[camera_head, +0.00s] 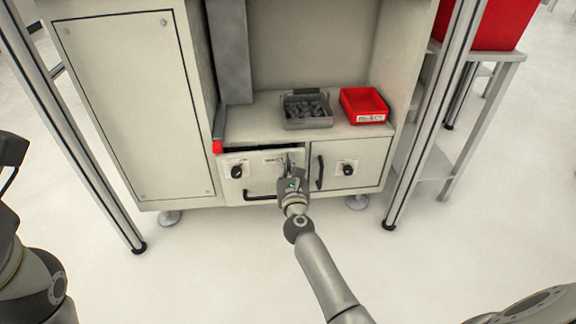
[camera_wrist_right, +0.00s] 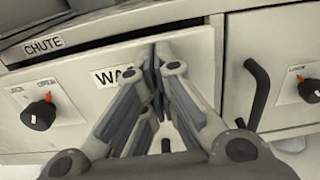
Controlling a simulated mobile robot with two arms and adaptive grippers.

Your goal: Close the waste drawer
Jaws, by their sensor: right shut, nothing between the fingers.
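The waste drawer (camera_head: 255,173) is the left front panel in the lower part of the cabinet, with a black knob and a dark handle. A dark gap shows along its top edge, so it stands slightly out. In the right wrist view the drawer front (camera_wrist_right: 75,85) carries a label that starts "WA", partly hidden by my fingers. My right gripper (camera_head: 290,165) is shut and empty, with its fingertips (camera_wrist_right: 160,60) at the upper part of the drawer front; I cannot tell whether they touch. My left gripper is not in view.
A door (camera_head: 345,162) with a knob and vertical handle sits right of the drawer. Above are a grey tray (camera_head: 306,123) of dark pieces and a red bin (camera_head: 364,105). Metal posts (camera_head: 437,110) flank the cabinet. The floor in front is clear.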

